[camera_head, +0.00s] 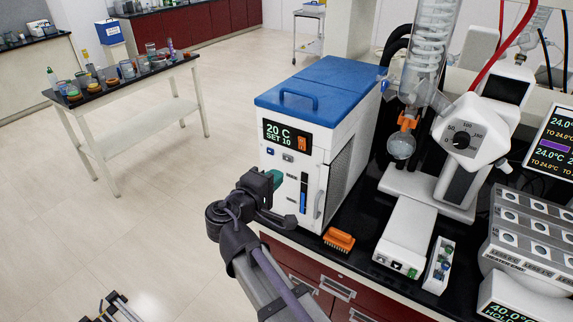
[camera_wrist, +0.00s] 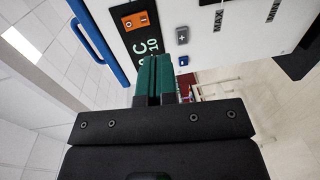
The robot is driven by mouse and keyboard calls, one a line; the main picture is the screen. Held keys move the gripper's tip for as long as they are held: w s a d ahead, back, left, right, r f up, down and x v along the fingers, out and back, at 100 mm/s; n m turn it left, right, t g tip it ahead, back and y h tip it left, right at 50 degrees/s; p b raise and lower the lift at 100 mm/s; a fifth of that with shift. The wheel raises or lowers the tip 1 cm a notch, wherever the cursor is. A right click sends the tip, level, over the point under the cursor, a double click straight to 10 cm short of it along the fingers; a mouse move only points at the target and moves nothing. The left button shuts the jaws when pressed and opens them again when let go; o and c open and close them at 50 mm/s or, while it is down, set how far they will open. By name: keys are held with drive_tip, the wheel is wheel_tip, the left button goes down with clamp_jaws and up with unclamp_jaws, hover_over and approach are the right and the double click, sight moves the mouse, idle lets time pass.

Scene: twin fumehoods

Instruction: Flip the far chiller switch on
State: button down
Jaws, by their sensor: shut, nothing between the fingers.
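A white chiller with a blue top (camera_head: 333,82) stands on the black bench in the head view. Its front display (camera_head: 279,132) reads "20 C" and "SET 10". An orange switch (camera_head: 302,143) sits at the right end of the display panel; it also shows in the wrist view (camera_wrist: 135,20), and I cannot tell its position. My gripper (camera_head: 277,178) is shut and empty in front of the chiller's front face, lower than the display in the head view. Its green fingers (camera_wrist: 154,72) show together in the wrist view, overlapping the edge of the display panel. I cannot tell whether they touch the chiller.
A blue handle (camera_head: 298,97) sticks out above the display. An orange brush-like item (camera_head: 339,239) lies on the bench near the chiller's foot. Glassware (camera_head: 402,146) and a rotary evaporator (camera_head: 469,140) stand to the right.

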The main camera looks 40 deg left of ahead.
drive_tip(key=s, duration=0.3)
drive_tip(key=shift+s+d+f, duration=0.15)
drive_tip(key=shift+s+f, duration=0.05)
drive_tip(key=shift+s, duration=0.2)
drive_tip(key=w+d+f+m+g+h+b, duration=0.1)
drive_tip(key=w+d+f+m+g, duration=0.15)
drive_tip(key=d+f+g, duration=0.4)
drive_tip(key=w+d+f+m+g+h, duration=0.15)
drive_tip(key=d+f+m, duration=0.25)
drive_tip(key=d, duration=0.5)
drive_tip(key=w+d+f+m+g+h+b, duration=0.1)
drive_tip(key=w+d+f+m+g+h, duration=0.15)
drive_tip(key=d+f+g, duration=0.4)
drive_tip(key=w+d+f+m+g+y+b, duration=0.1)
drive_tip(key=d+m, duration=0.8)
drive_tip(key=d, duration=2.2)
drive_tip(key=w+g+y, duration=0.1)
drive_tip(key=y, duration=0.1)
drive_tip(key=shift+d+f+m+y, duration=0.15)
drive_tip(key=shift+d+m+y, duration=0.2)
drive_tip(key=shift+m+y, duration=0.05)
